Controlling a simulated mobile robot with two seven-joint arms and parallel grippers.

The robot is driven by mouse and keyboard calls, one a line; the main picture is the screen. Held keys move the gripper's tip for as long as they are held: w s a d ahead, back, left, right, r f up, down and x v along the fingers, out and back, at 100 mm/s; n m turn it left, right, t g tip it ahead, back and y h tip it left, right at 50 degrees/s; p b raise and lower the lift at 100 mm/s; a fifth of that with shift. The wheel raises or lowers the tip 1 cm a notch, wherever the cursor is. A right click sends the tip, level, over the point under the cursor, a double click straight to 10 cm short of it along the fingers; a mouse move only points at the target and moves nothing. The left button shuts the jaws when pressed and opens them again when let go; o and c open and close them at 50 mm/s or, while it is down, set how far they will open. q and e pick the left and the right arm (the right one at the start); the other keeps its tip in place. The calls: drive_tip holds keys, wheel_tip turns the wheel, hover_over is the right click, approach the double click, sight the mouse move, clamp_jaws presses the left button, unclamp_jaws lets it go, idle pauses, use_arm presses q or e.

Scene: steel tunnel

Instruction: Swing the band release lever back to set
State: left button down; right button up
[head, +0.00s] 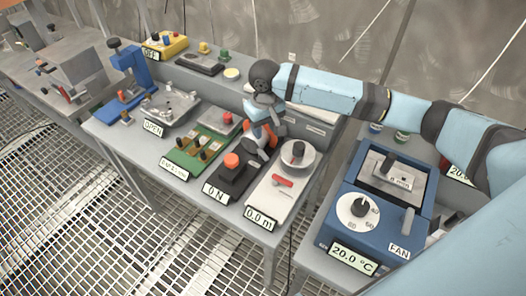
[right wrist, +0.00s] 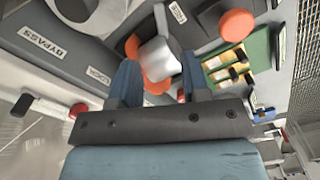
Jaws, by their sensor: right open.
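My right gripper (head: 263,135) reaches down from the right arm over the back of the middle bench, between the ON button unit and the dial unit. In the right wrist view the gripper (right wrist: 158,80) shows two blue fingers spread apart. A pale rounded piece with orange parts (right wrist: 160,60) lies between or just beyond them; I cannot tell if they touch it. No label naming the band release lever is readable. A red lever (head: 283,182) lies on the white dial unit marked 0.0 m (head: 268,202). My left gripper is not in view.
An orange button (head: 232,160) on a black base and a green board (head: 202,149) stand left of the gripper. A blue FAN unit (head: 375,215) is on the right bench. Grating floor is free in front.

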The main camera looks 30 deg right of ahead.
sight(264, 155)
wheel_tip(264, 155, down, 11)
drive_tip(key=shift+r, duration=0.1)
idle(0.3)
drive_tip(key=shift+r, duration=0.1)
clamp_jaws()
